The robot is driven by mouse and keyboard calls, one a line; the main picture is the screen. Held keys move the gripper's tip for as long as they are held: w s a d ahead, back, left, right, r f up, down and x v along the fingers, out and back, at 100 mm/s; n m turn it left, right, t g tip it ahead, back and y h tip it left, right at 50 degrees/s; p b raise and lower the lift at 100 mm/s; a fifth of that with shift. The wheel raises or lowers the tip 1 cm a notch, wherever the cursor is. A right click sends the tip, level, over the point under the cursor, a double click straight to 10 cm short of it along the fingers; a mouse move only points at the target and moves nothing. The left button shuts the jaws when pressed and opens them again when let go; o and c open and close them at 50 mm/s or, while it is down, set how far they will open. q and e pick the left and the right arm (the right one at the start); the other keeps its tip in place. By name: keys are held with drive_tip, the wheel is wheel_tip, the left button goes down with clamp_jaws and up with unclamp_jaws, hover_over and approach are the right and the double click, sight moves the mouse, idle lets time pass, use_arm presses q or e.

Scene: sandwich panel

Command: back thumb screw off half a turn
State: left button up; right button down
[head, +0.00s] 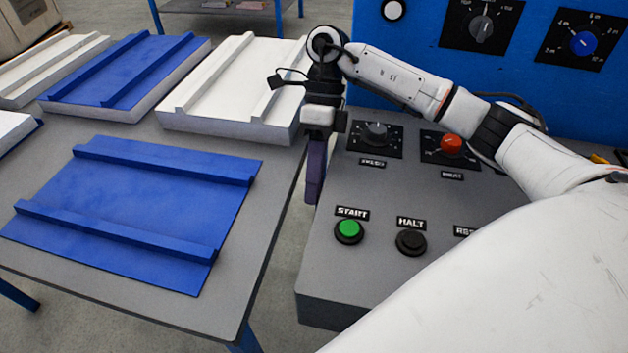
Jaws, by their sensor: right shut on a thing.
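My right gripper (315,198) points down just off the left edge of the grey control panel (325,265). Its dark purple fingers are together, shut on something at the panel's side. The fingers and the panel's edge hide what is between them; from its place, it is taken to be the back thumb screw. No thumb screw can be made out, so its angle cannot be told. My left gripper is not in view.
The panel has a green START button (348,230), a black HALT button (411,241), a grey dial (375,132) and a red knob (451,145). A table (250,215) at the left holds blue and white slabs. A narrow gap separates it from the panel.

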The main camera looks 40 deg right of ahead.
drive_tip(key=c, duration=1.6)
unclamp_jaws()
drive_tip(key=p+v, duration=0.2)
drive_tip(key=v, duration=0.8)
drive_tip(key=shift+w+r, duration=0.1)
